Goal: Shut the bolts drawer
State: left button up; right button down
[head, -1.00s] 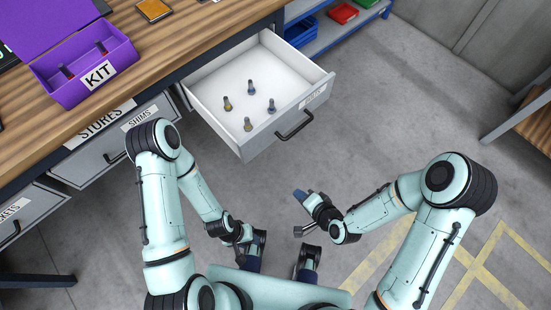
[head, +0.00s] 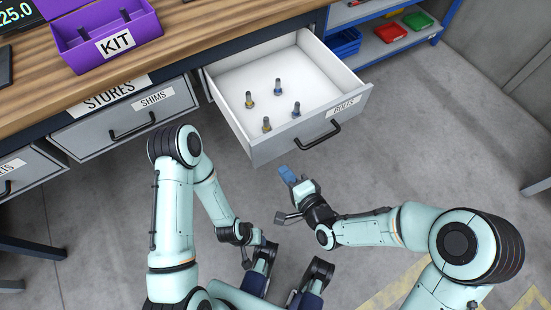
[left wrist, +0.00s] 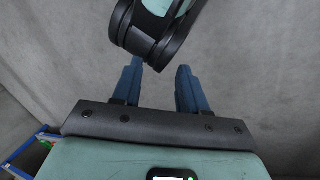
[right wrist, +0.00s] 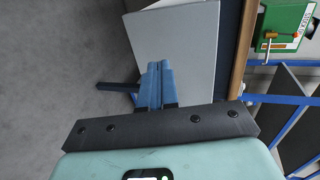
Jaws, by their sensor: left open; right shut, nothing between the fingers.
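The bolts drawer (head: 266,148) is pulled well out of the bench in the head view, its label and dark handle (head: 319,136) on the front. Several bolts stand upright on its white floor. My right gripper (head: 287,175) is shut and empty, just in front of the drawer and below-left of the handle in the picture. In the right wrist view its blue fingers (right wrist: 157,82) overlap a pale grey drawer panel (right wrist: 182,40); contact cannot be told. My left gripper (left wrist: 158,78) is open and empty in the left wrist view, away from the drawer, with an arm joint beyond its fingers.
The shut shims drawer (head: 120,121) is left of the bolts drawer. A purple kit box (head: 112,48) sits on the wooden bench (head: 205,42). A blue shelf with bins (head: 390,32) stands at the back right. The floor right of the drawer is clear.

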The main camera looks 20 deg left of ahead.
aim_at(269, 152)
pick_arm(q)
jog(key=shift+w+a+f, duration=0.2)
jog(key=shift+w+f, duration=0.15)
jog(key=shift+w, duration=0.1)
pick_arm(e)
jog(key=shift+r+x, duration=0.15)
jog(key=shift+x, duration=0.9)
jog(key=shift+r+x, duration=0.2)
jog(key=shift+x, duration=0.85)
jog(key=shift+r+x, duration=0.15)
jog(key=shift+x, duration=0.9)
jog(key=shift+w+a, duration=0.1)
